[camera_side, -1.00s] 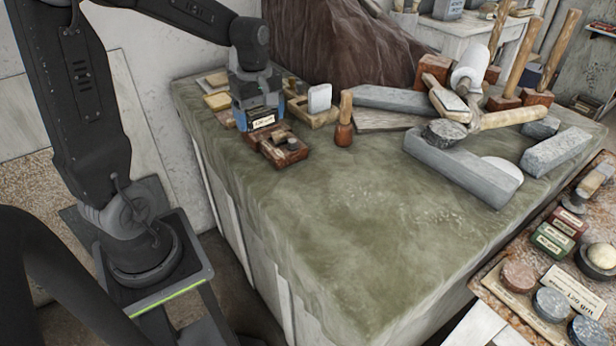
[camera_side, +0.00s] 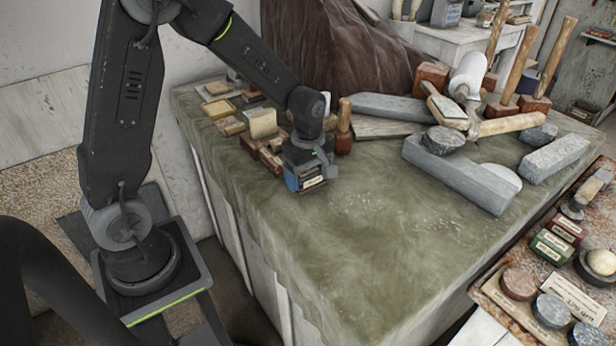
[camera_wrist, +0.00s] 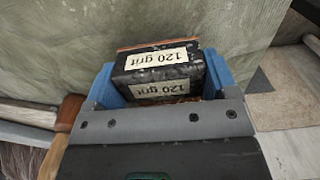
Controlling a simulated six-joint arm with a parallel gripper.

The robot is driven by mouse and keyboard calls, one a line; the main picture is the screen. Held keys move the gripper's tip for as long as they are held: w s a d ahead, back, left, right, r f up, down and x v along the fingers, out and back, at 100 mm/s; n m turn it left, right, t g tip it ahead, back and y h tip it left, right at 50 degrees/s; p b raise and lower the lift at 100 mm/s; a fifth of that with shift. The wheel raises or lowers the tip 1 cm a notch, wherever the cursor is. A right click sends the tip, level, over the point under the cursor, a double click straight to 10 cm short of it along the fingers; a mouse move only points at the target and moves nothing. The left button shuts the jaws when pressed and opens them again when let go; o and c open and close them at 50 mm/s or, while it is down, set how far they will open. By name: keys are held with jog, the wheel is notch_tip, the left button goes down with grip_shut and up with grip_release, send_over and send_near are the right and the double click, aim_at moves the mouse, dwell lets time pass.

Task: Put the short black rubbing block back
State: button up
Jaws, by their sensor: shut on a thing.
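The short black rubbing block (camera_wrist: 155,72) has pale labels reading "120 grit" and shows between the blue fingers of my gripper (camera_wrist: 160,85) in the wrist view. My gripper (camera_side: 307,180) is shut on it. In the side view the held block (camera_side: 312,182) is mostly covered by the gripper, low over the green cloth near the left part of the table. I cannot tell from this view whether the block touches the cloth.
Wooden blocks and a pale upright block (camera_side: 263,123) stand just left of and behind my gripper. A wooden-handled tool (camera_side: 344,125) stands close behind right. The green cloth (camera_side: 370,250) in front is clear.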

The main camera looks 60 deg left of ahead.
jog(key=shift+f, duration=0.45)
jog(key=o, duration=1)
jog(key=shift+f, duration=0.15)
jog(key=shift+c, duration=0.2)
notch_tip(320, 180, up, 12)
jog(key=s+d+r+m+t, duration=0.2)
jog(key=s+d+r+m, duration=0.1)
jog(key=s+m, duration=0.5)
jog(key=s+d+r+m+t, duration=0.3)
jog(key=s+r+m, duration=0.1)
jog(key=s+m, duration=0.4)
jog(key=shift+s+d+m+t, duration=0.15)
jog(key=shift+s+m+t, duration=0.2)
jog(key=shift+m, duration=0.65)
